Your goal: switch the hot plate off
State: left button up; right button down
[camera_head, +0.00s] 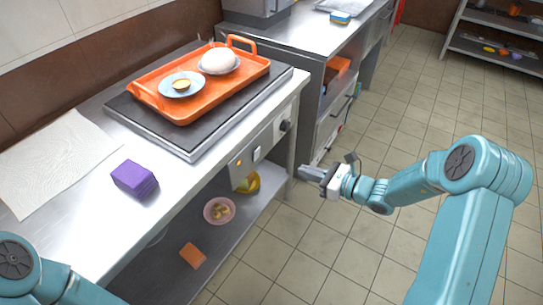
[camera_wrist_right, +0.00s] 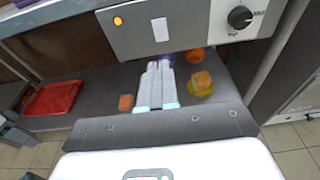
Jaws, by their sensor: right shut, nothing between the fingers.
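The hot plate (camera_head: 190,150) is a dark flat slab on the steel counter. Its control panel (camera_head: 262,140) on the counter front carries a black knob (camera_head: 285,125), a pale rectangular switch (camera_head: 257,153) and an orange light (camera_head: 239,163). In the right wrist view the light (camera_wrist_right: 117,20) glows orange, left of the switch (camera_wrist_right: 160,29), and the knob (camera_wrist_right: 240,17) is at the right. My right gripper (camera_head: 305,173) is shut and empty, out in front of the panel and apart from it; its fingertips (camera_wrist_right: 158,65) appear below the switch. My left gripper is out of view.
An orange tray (camera_head: 238,82) with a plate and bowls sits on the hot plate. A purple block (camera_head: 134,180) and white cloth (camera_head: 50,160) lie on the counter. A lower shelf (camera_head: 180,285) holds a pink bowl (camera_head: 219,210). The tiled floor at right is clear.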

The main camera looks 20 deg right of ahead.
aim_at(257, 152)
jog(key=x, duration=0.8)
jog(key=r+x, duration=0.1)
jog(key=x, duration=0.4)
jog(key=shift+b, duration=0.35)
jog(key=shift+w+a, duration=0.25)
jog(key=shift+w, duration=0.2)
jog(key=shift+w+a+b, duration=0.3)
jog(key=shift+b, duration=0.15)
jog(key=shift+r, duration=0.15)
jog(key=shift+d, duration=0.15)
